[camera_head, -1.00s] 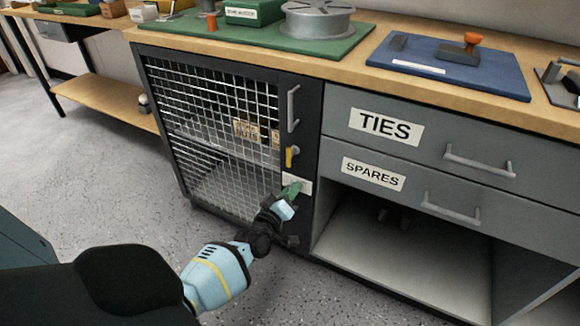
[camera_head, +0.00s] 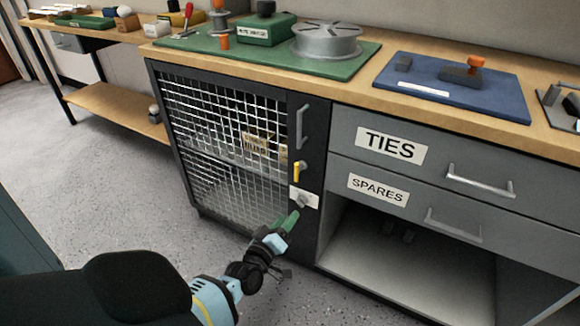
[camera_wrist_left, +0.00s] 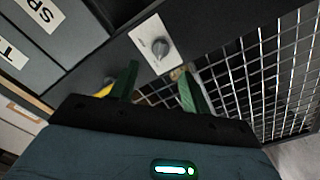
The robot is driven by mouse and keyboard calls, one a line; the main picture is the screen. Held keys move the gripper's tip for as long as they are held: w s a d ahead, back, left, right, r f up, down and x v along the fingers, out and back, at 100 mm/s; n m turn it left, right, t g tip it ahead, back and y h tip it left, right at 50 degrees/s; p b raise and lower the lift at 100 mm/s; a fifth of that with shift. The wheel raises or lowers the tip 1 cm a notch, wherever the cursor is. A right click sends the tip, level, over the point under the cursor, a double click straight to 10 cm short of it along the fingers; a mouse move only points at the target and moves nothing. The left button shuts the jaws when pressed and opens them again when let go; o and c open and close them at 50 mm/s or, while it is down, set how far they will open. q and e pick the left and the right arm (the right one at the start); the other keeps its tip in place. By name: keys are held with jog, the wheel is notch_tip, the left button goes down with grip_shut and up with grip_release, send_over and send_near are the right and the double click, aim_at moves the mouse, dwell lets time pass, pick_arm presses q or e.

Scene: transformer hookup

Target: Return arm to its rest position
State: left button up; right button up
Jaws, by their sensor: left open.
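My left gripper (camera_head: 287,222) is in front of the mesh cabinet, just below and in front of a white plate with a grey knob (camera_head: 304,198). In the left wrist view the green fingers of my left gripper (camera_wrist_left: 160,88) stand apart with nothing between them. The grey knob (camera_wrist_left: 160,48) shows beyond the fingertips, apart from them. My left arm comes in from the lower left. My right gripper is not in view.
The mesh door (camera_head: 225,150) has a grey handle (camera_head: 301,127) and a yellow latch (camera_head: 297,172). Drawers labelled TIES (camera_head: 391,146) and SPARES (camera_head: 378,189) are to the right, above an open shelf space. Clear floor (camera_head: 110,185) lies at left.

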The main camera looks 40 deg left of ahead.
pick_arm(q)
jog(key=shift+s+d, duration=0.1)
jog(key=shift+s, duration=0.25)
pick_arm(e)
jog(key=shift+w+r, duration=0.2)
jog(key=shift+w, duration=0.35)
